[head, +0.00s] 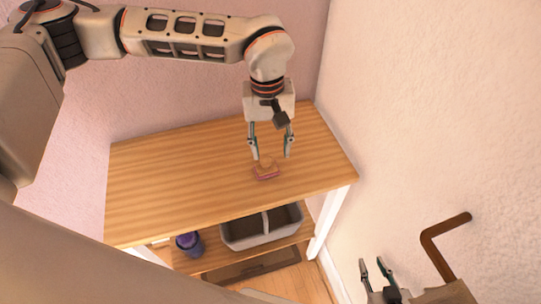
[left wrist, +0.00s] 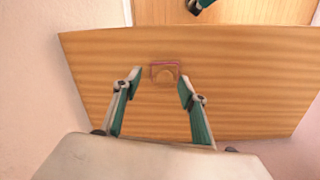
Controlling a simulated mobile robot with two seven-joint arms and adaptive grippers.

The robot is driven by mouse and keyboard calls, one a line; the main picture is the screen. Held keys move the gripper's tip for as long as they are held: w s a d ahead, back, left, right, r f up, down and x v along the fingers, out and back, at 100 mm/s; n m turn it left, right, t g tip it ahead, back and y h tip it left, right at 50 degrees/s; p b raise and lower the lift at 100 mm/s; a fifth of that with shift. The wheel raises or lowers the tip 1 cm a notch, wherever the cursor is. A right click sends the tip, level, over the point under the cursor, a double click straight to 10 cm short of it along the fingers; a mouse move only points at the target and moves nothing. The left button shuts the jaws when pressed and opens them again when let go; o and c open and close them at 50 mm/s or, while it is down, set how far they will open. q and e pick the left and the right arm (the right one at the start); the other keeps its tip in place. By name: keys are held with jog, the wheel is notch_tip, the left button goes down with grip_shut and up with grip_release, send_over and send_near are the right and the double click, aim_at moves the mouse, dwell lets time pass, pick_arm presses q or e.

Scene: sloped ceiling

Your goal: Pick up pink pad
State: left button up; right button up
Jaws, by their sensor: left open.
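The pink pad (head: 267,175) lies flat on the wooden table, toward its right front. A small round tan thing (head: 266,162) sits on or against it and hides part of it. In the left wrist view the pink pad (left wrist: 164,63) shows as a thin pink outline just beyond the fingertips, with the tan thing (left wrist: 165,76) over its near side. My left gripper (head: 271,157) points down above the table, open, its fingers apart on either side of the pad's place, with nothing held. My right gripper (head: 374,264) is low at the right, away from the table, fingers apart and empty.
The wooden table top (head: 170,185) is otherwise bare. On the shelf below stand a grey divided bin (head: 262,242) and a dark cup with something purple (head: 188,242). A wall (head: 430,110) rises close at the right. A brown bent bar (head: 437,245) is near my right gripper.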

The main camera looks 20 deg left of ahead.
aim_at(266, 159)
pick_arm(q)
jog(key=shift+w+a+r, duration=0.3)
jog(key=shift+w+a, duration=0.4)
jog(key=shift+a, duration=0.05)
jog(key=shift+w+a+f+y, duration=0.15)
jog(key=shift+a+y, duration=0.1)
jog(key=shift+y, duration=0.05)
jog(key=f, duration=0.7)
jog(key=shift+s+d+f+p, duration=0.15)
jog(key=shift+s+p, duration=0.1)
jog(key=shift+p, duration=0.05)
grip_shut()
